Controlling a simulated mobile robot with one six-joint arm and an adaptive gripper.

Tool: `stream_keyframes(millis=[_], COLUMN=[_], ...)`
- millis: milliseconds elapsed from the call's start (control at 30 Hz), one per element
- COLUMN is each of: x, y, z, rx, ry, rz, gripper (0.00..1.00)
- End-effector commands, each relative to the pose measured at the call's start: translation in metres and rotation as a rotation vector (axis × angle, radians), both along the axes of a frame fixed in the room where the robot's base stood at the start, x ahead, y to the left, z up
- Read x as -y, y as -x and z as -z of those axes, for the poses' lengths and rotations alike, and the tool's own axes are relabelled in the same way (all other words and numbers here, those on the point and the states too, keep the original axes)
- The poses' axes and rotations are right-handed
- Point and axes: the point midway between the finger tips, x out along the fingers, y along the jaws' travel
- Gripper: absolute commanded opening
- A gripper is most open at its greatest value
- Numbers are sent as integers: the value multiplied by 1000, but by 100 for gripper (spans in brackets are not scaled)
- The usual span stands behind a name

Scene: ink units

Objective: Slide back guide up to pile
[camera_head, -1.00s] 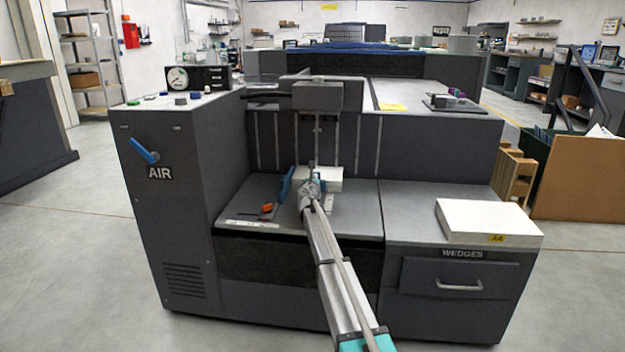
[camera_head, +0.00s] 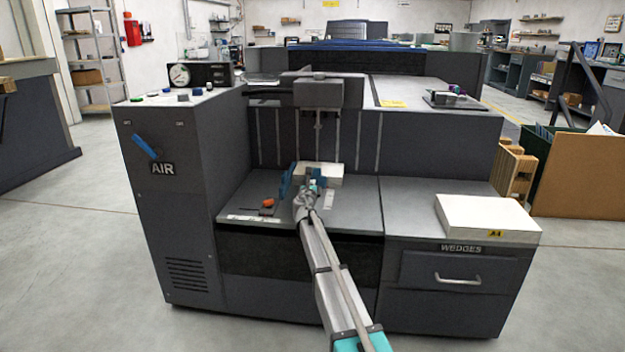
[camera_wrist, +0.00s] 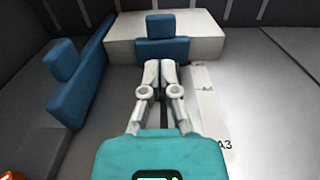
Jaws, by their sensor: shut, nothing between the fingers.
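The white paper pile (camera_wrist: 200,35) lies on the feed table, near the upright rods; it also shows in the head view (camera_head: 325,171). The blue back guide (camera_wrist: 162,48), a low block with a raised tab, stands at the pile's near face. It looks touching or nearly so; the exact gap is hard to tell. My gripper (camera_wrist: 161,66) is shut and empty, its fingertips at the guide's near side. In the head view my gripper (camera_head: 309,188) hides most of the guide. A longer blue side guide (camera_wrist: 82,82) stands left of the pile.
An orange knob (camera_head: 268,203) sits on the table at left. A strip marked A3 (camera_wrist: 207,115) lies right of my gripper. A feeder head (camera_head: 318,93) overhangs the pile. A white A4 stack (camera_head: 485,215) rests on the right cabinet.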

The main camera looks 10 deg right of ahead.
Motion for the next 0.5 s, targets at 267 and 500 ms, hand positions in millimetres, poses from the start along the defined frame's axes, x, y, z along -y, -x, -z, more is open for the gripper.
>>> stream_keyframes(millis=[267,500], x=[-11,-14], y=[36,43], z=[0,0], rx=[0,0], ry=[0,0], rz=[0,0], gripper=[0,0])
